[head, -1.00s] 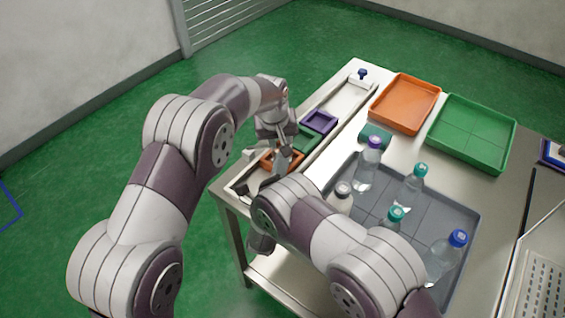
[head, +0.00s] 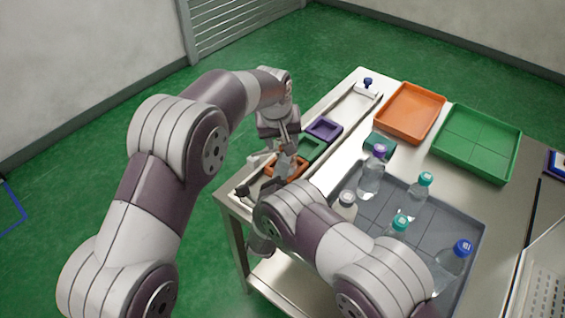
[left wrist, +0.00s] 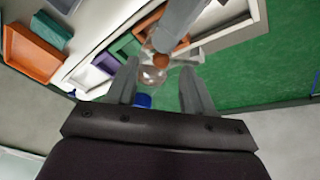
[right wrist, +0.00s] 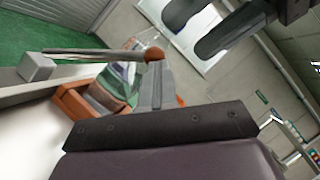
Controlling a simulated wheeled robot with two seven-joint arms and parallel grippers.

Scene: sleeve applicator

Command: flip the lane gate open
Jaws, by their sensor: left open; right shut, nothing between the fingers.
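A thin grey bar with a brown ball at its end (right wrist: 152,55) runs from a grey block (right wrist: 38,66) on the lane's wall in the right wrist view; it looks like the lane gate. It lies across the lane above an orange bin. My right gripper (right wrist: 156,82) is shut and empty, its fingertips close to the ball; contact is unclear. The ball also shows in the left wrist view (left wrist: 161,62). My left gripper (left wrist: 152,92) is open above the lane. A clear object with a blue part (left wrist: 143,100) shows between its fingers; whether they touch it is unclear.
The lane holds small purple (head: 323,128), green (head: 308,150) and orange (head: 287,169) bins. A grey tray (head: 458,214) of capped bottles is to the right, with orange (head: 409,111) and green (head: 477,143) trays behind.

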